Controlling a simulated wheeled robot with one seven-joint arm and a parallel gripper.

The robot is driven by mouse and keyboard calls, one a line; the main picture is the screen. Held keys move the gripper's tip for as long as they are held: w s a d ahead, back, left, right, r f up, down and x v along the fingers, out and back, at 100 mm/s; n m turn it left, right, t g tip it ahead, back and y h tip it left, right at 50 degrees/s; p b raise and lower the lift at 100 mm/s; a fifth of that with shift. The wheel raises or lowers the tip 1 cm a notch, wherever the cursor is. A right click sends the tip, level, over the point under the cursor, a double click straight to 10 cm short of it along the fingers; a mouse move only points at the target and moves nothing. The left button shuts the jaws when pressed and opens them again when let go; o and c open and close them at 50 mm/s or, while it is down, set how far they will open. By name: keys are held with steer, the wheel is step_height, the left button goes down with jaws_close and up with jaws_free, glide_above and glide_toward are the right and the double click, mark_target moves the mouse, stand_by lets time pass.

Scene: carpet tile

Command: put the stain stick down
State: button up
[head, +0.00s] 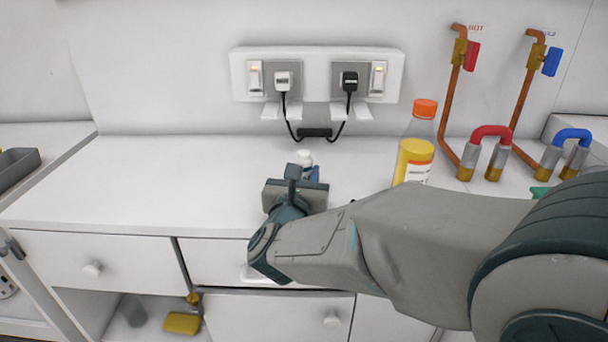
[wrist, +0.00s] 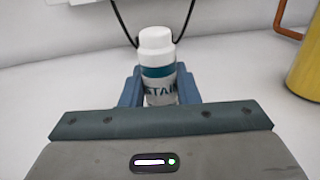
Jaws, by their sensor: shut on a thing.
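The stain stick (wrist: 158,70) is a small white tube with a white cap and a teal band reading "STAIN". It stands upright between the two blue fingers of my gripper (wrist: 160,90), which is shut on it. In the head view its white top (head: 305,158) shows just beyond my gripper (head: 310,173), over the white counter (head: 150,185). My wrist hides its lower part, and I cannot tell whether its base touches the counter.
A socket panel (head: 317,75) with hanging black cords is on the wall behind. The counter's left side is clear.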

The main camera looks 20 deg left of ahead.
steer(key=o, duration=1)
steer(key=shift+r, duration=0.1)
steer(key=s, duration=0.8)
steer(key=s+d+b, duration=0.1)
steer(key=s, duration=0.3)
